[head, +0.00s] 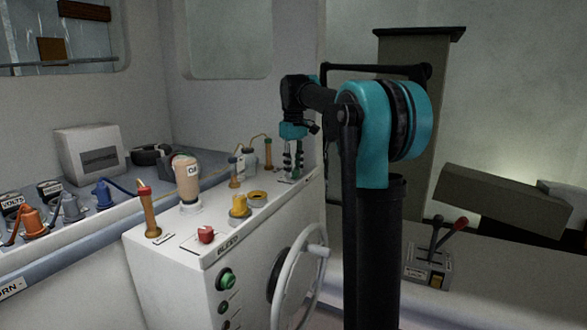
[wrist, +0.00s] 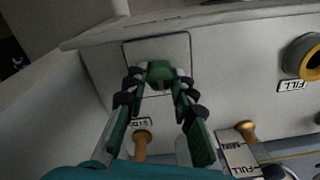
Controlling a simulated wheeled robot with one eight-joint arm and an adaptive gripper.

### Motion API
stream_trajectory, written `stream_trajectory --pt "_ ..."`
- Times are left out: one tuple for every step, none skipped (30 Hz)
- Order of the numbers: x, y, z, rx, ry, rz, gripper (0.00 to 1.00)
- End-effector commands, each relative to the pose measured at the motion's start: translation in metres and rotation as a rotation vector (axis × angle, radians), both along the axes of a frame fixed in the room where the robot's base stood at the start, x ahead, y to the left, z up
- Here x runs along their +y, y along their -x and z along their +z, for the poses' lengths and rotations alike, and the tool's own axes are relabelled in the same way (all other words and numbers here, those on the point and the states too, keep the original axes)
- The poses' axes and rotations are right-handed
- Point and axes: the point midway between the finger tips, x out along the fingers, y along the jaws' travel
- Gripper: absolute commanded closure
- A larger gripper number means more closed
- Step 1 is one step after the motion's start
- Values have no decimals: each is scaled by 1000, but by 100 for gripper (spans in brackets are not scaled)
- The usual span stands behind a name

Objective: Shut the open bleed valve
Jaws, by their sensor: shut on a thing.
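In the wrist view a green knob (wrist: 160,72) sits on a square plate (wrist: 118,68) on the light console top. The two fingers of my gripper (wrist: 158,82) are closed on its sides. In the head view my gripper (head: 291,176) points down at the console's far right corner, and its fingers hide the knob. A red valve knob (head: 206,234) stands on its own plate nearer the front, by the BLEED lettering (head: 228,248) on the console edge. The handle position of the green knob is hard to read.
A yellow FILL cap (head: 239,203) and a second yellow ring (head: 258,195) stand on the console (head: 180,265), with wooden-handled levers around. A grey handwheel (head: 303,275) and green button (head: 226,278) are on its side. A throttle box (head: 428,268) stands to the right.

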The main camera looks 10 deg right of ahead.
Motion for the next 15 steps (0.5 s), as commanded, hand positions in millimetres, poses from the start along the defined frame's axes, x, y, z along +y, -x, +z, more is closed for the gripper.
stream_trajectory --pt "0 0 0 -1 0 1 100" --pt "0 0 0 -1 0 1 100" --pt "0 0 0 -1 0 0 100" --pt "0 0 0 -1 0 0 100" --pt "0 0 0 -1 0 0 100" --pt "0 0 0 -1 0 0 100" --pt "0 0 0 -1 0 0 100" --pt "0 0 0 -1 0 0 71" --pt "0 0 0 -1 0 0 66" --pt "0 0 0 -1 0 0 63" --pt "0 0 0 -1 0 0 59" --pt "0 0 0 -1 0 0 54" --pt "0 0 0 0 0 0 54" --pt "0 0 0 0 0 0 54" --pt "0 0 0 0 0 0 54"
